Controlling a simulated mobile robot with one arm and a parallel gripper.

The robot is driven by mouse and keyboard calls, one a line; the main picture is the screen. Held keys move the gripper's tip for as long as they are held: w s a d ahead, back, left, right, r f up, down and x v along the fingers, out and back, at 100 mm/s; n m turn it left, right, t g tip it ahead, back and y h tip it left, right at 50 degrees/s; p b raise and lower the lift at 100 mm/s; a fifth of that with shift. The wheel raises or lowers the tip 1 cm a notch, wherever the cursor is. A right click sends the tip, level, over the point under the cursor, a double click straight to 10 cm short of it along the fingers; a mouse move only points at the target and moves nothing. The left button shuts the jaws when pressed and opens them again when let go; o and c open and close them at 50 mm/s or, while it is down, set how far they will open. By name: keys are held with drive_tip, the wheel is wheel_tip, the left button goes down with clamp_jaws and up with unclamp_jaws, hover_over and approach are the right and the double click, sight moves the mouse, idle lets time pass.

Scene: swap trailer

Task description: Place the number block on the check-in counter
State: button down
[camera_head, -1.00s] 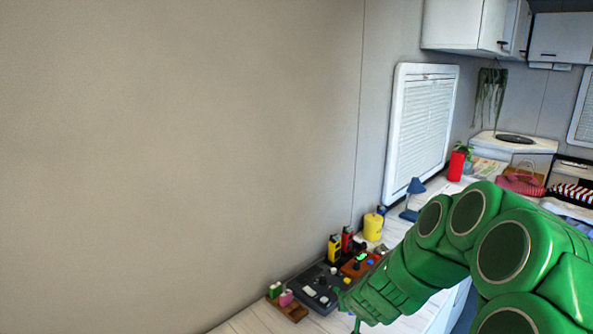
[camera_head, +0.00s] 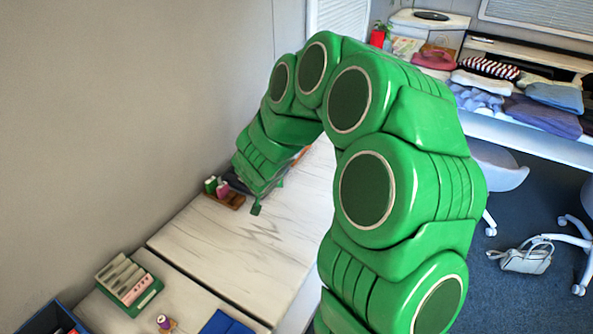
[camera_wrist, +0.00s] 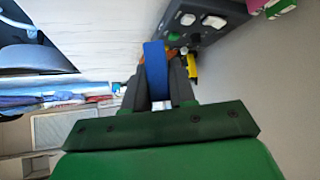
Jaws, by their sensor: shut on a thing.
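In the wrist view my gripper (camera_wrist: 158,72) is shut on an upright blue slab (camera_wrist: 155,62), which I take to be the number block. No number is readable on it. In the head view my gripper's end (camera_head: 257,208) hangs over the pale, marble-veined counter (camera_head: 245,238), just right of a small wooden tray (camera_head: 236,203) with green and pink pieces. The block is hidden there behind my arm. I cannot tell whether this surface is the check-in counter.
At the lower left are a green rack (camera_head: 148,297) with upright cards, a small purple-and-yellow figure (camera_head: 166,323) and a blue folder (camera_head: 226,322). A dark console (camera_wrist: 200,22) lies beyond the held slab. Bare counter extends in front of the wooden tray. Folded clothes (camera_head: 540,112) lie at back right.

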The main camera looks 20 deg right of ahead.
drive_tip(key=s+a+m+g+h, duration=0.25)
drive_tip(key=s+a+m, duration=0.25)
drive_tip(key=s, duration=0.4)
drive_tip(key=shift+h, duration=0.45)
drive_tip(key=shift+w+a+f, duration=0.4)
drive_tip(key=shift+w+f, duration=1.3)
drive_tip(key=shift+w, duration=0.65)
drive_tip(key=shift+w+a+f, duration=0.35)
drive_tip(key=shift+w+f, duration=1.4)
drive_tip(key=shift+w, duration=0.55)
drive_tip(key=shift+w+a+f, duration=0.4)
drive_tip(key=shift+w+f, duration=1.3)
drive_tip(key=shift+w, duration=0.65)
drive_tip(key=shift+w+f, duration=0.1)
drive_tip(key=shift+f, duration=1.55)
drive_tip(key=shift+f, duration=0.1)
drive_tip(key=c, duration=0.9)
unclamp_jaws()
drive_tip(key=shift+c, duration=0.2)
